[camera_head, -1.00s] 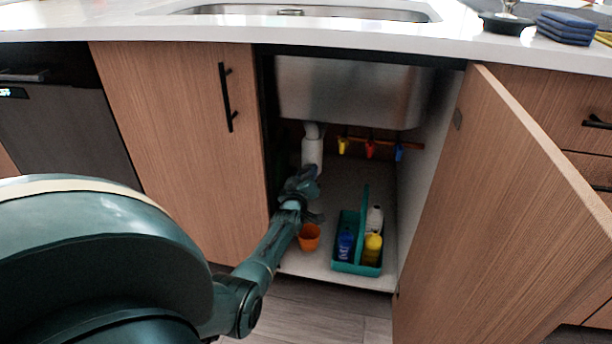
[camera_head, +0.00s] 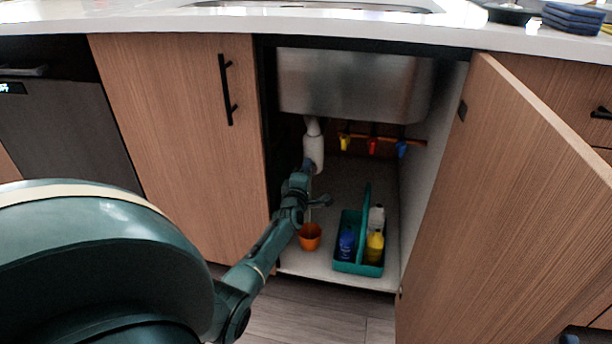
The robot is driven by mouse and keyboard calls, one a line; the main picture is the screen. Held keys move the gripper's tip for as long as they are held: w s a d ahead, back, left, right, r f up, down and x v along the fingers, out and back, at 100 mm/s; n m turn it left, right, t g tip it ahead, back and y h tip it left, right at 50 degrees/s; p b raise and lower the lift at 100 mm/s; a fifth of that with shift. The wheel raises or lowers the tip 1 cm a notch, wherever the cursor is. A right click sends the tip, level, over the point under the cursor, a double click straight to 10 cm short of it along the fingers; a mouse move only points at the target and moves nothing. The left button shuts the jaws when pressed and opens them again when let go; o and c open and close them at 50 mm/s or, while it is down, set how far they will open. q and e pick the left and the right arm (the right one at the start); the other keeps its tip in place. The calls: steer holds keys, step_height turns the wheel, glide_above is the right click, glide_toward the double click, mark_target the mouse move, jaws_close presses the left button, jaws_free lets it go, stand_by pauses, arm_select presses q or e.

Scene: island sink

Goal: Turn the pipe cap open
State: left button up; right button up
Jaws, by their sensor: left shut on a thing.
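The white drain pipe (camera_head: 313,148) hangs below the steel sink basin inside the open cabinet. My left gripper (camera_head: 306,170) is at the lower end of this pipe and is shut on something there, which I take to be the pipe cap. The cap itself is hidden behind the gripper. An orange cup (camera_head: 310,237) stands on the cabinet floor below the gripper. A thin pale streak shows between the gripper and the cup; I cannot tell if it is water.
A teal caddy (camera_head: 346,266) with bottles stands right of the cup. Yellow, red and blue valve handles (camera_head: 372,146) are on the back wall. The open door (camera_head: 520,200) bounds the right, the closed door (camera_head: 185,150) the left. The sink basin (camera_head: 350,88) is above.

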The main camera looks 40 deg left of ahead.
arm_select(q)
steer(key=shift+n, duration=0.4)
arm_select(e)
steer(key=shift+r+n+y, duration=0.3)
steer(key=shift+r, duration=0.05)
arm_select(q)
steer(key=shift+r, duration=0.1)
steer(key=o, duration=0.9)
steer(key=shift+c, duration=0.2)
steer(key=shift+s, duration=0.15)
steer(key=p+v, duration=0.6)
steer(key=v, duration=0.6)
steer(key=shift+s+d, duration=0.25)
steer(key=shift+s, duration=0.1)
arm_select(e)
steer(key=shift+s+d+f+m+g+h, duration=0.15)
steer(key=shift+f+m+g+h, duration=0.15)
steer(key=shift+f+h, duration=0.2)
steer(key=shift+s+a+f+m+g+h, duration=0.1)
steer(key=shift+s+f+m+g+h, duration=0.15)
steer(key=shift+f+h, duration=0.3)
steer(key=shift+s+d+f+m+g+h, duration=0.1)
steer(key=shift+f+m+g+h, duration=0.2)
steer(key=shift+f, duration=0.3)
